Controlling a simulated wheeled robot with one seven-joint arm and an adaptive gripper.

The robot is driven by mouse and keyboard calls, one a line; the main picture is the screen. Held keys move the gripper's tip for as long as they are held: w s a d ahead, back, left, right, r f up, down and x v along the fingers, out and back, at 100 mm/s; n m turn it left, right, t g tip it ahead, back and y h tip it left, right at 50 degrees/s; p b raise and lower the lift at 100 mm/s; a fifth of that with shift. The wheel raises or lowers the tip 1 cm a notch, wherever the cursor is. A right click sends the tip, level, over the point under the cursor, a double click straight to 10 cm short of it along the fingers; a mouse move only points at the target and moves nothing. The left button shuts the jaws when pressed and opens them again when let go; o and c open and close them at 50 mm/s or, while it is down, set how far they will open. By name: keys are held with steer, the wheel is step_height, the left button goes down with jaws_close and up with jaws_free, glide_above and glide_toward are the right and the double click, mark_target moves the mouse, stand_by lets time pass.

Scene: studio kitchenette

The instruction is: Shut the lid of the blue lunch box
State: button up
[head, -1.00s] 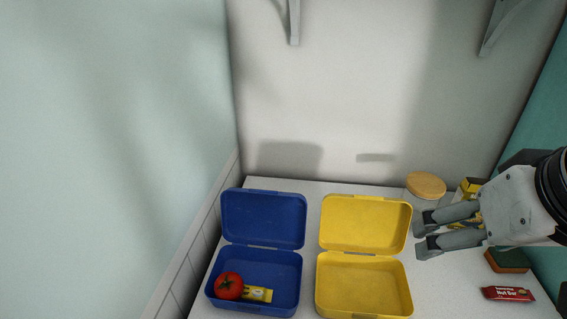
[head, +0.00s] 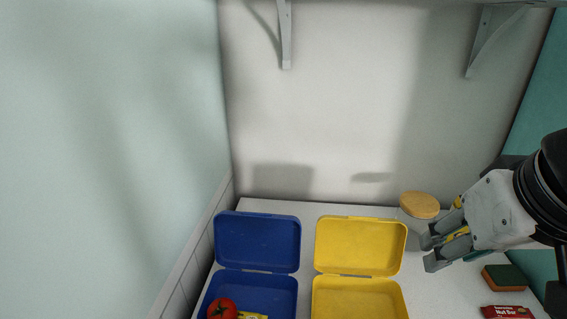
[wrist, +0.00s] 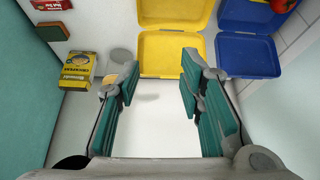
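The blue lunch box (head: 262,271) stands open at the left of the counter, its lid (head: 258,241) tilted up at the back. A tomato (head: 222,309) and a yellow-wrapped bar (head: 252,316) lie in its base. In the wrist view the blue lunch box (wrist: 248,56) shows at the upper right, partly cut off. My gripper (head: 432,252) is at the right, apart from the blue box, with the yellow lunch box between them. Its fingers are spread, with nothing between them in the wrist view (wrist: 158,85).
An open, empty yellow lunch box (head: 360,276) stands right of the blue one. A wooden-lidded jar (head: 419,206), a sponge (head: 504,279) and a red nut bar (head: 506,312) are at the right. A yellow carton (wrist: 78,70) is near my gripper. A wall borders the left; shelf brackets hang above.

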steer(key=shift+g, duration=0.5)
steer(key=w+a, duration=0.1)
steer(key=w, duration=0.1)
steer(key=w+a+r, duration=0.1)
steer(key=w, duration=0.2)
steer(key=w+a+r+b, duration=0.1)
steer(key=w, duration=0.1)
steer(key=shift+w+r, duration=0.1)
steer(key=shift+w, duration=0.15)
jaws_close()
steer(key=w+a+f+g+b, duration=0.3)
steer(key=w+a, duration=1.2)
steer(key=w, duration=0.3)
steer(key=w+a+f, duration=0.5)
steer(key=a, duration=0.3)
step_height(320, 180, down, 9)
steer(key=s+p, duration=0.2)
steer(key=s, duration=0.1)
steer(key=shift+a+m+g, duration=0.3)
